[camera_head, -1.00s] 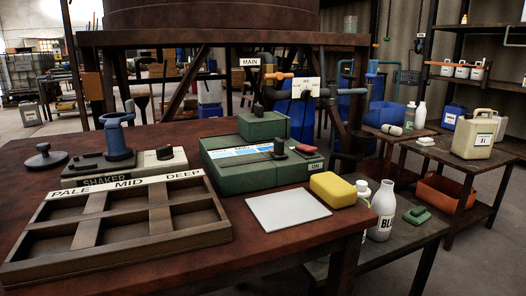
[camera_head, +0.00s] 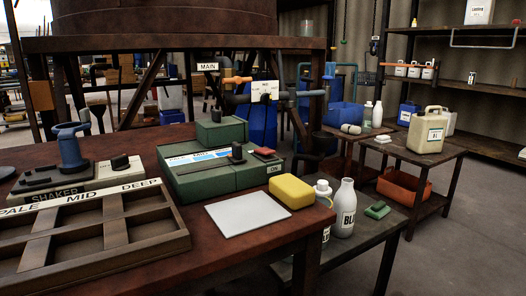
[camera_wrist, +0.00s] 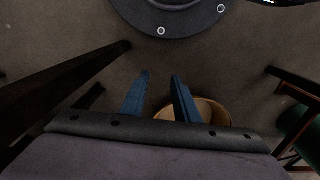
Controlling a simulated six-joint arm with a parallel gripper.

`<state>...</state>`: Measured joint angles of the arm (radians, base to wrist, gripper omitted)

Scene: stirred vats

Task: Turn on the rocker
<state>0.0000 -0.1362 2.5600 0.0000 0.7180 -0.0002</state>
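A green box-shaped device (camera_head: 212,182) stands on the brown table, with a label strip on its sloped face too small to read fully. It bears a black knob (camera_head: 237,153) and a red switch (camera_head: 265,154) with an "ON" label (camera_head: 274,168) below; I cannot tell the switch's position. Left of it is a device marked SHAKER (camera_head: 62,193), with a blue ring-topped holder and a black knob (camera_head: 121,162). My gripper (camera_wrist: 160,77) shows only in the wrist view: two blue fingers apart, nothing between them, above the floor and away from these devices.
A compartment tray (camera_head: 95,240) marked PALE, MID, DEEP, a pale flat plate (camera_head: 248,214) and a yellow block (camera_head: 291,191) share the table. White bottles (camera_head: 343,212) stand on a lower side table. In the wrist view, a dark bolted round base (camera_wrist: 175,18) and a tan round object (camera_wrist: 207,109) show.

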